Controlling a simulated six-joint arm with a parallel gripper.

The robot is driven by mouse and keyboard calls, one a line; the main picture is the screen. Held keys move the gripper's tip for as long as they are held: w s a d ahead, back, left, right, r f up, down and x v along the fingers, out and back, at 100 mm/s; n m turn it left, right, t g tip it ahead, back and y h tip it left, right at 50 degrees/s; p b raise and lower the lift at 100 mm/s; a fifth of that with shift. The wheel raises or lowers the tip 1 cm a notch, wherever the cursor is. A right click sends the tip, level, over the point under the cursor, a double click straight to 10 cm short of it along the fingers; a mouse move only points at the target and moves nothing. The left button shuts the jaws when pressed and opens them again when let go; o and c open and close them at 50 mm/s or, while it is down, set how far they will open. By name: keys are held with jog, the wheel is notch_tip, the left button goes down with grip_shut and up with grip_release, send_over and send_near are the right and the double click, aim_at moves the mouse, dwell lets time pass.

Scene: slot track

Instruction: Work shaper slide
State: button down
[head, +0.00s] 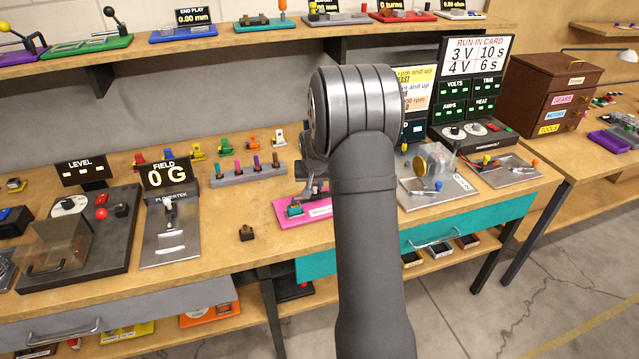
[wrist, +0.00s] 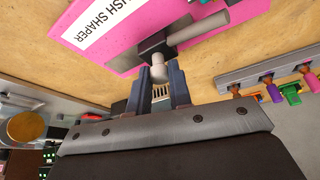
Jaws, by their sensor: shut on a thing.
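The shaper's pink board (wrist: 110,22) fills the top of the wrist view, with a white label ending in "USH SHAPER" (wrist: 92,22). A dark slide block (wrist: 155,44) and a grey rod (wrist: 198,28) sit on it. My gripper (wrist: 160,77) is shut on a pale round-ended knob (wrist: 158,70) that sticks out from the block.
A grey rack with several coloured brushes (head: 247,175) stands behind the board, also at the right of the wrist view (wrist: 262,77). A small dark block (head: 247,233) lies at front left. A metal plate station (head: 440,193) stands to the right. Bare bench lies left of the board.

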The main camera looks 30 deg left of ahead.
jog(key=c, duration=1.3)
grip_release()
jog(key=v, duration=1.7)
jog(key=shift+r, duration=0.2)
jog(key=shift+f, duration=0.1)
jog(key=x, duration=1.7)
jog(key=shift+f, duration=0.15)
